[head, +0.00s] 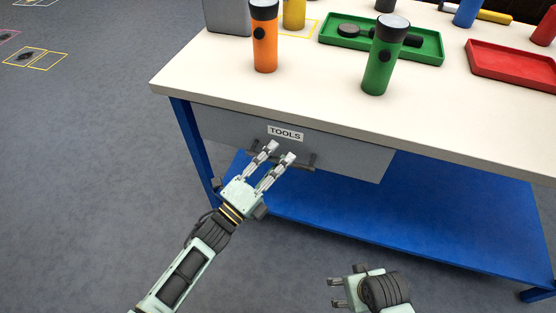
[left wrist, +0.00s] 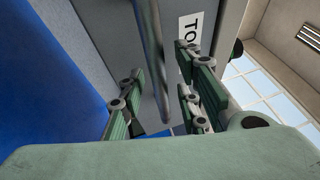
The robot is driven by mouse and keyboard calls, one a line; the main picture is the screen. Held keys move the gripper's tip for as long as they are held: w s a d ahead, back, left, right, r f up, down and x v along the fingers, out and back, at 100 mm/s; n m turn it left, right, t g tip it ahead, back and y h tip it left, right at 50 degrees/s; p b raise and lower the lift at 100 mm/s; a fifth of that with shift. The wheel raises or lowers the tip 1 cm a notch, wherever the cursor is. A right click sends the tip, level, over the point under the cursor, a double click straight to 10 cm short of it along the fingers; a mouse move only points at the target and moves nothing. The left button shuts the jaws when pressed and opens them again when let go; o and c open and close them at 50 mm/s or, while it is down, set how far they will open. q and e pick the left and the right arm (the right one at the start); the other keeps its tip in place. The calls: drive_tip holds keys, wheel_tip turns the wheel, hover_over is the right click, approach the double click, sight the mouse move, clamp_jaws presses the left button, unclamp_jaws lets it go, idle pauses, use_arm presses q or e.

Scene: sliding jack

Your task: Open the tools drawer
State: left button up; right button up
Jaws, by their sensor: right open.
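The tools drawer (head: 350,155) is a grey front with a TOOLS label (head: 285,133), under the white tabletop. It looks shut. Its dark bar handle (head: 310,163) runs across the front below the label and is partly hidden by my left gripper (head: 280,151). My left gripper is open at the handle. In the left wrist view, the handle bar (left wrist: 152,50) runs between the spread fingers (left wrist: 160,90); I cannot tell if they touch it. My right gripper (head: 336,292) is open and empty, low in front of the bench.
The white tabletop (head: 230,90) holds an orange flashlight (head: 264,40), a green flashlight (head: 383,60), a green tray (head: 430,57) and a red tray (head: 500,70). A blue lower shelf (head: 400,215) and a blue leg (head: 195,150) are near my left arm.

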use_arm(q)
clamp_jaws()
idle(0.3)
idle(0.4)
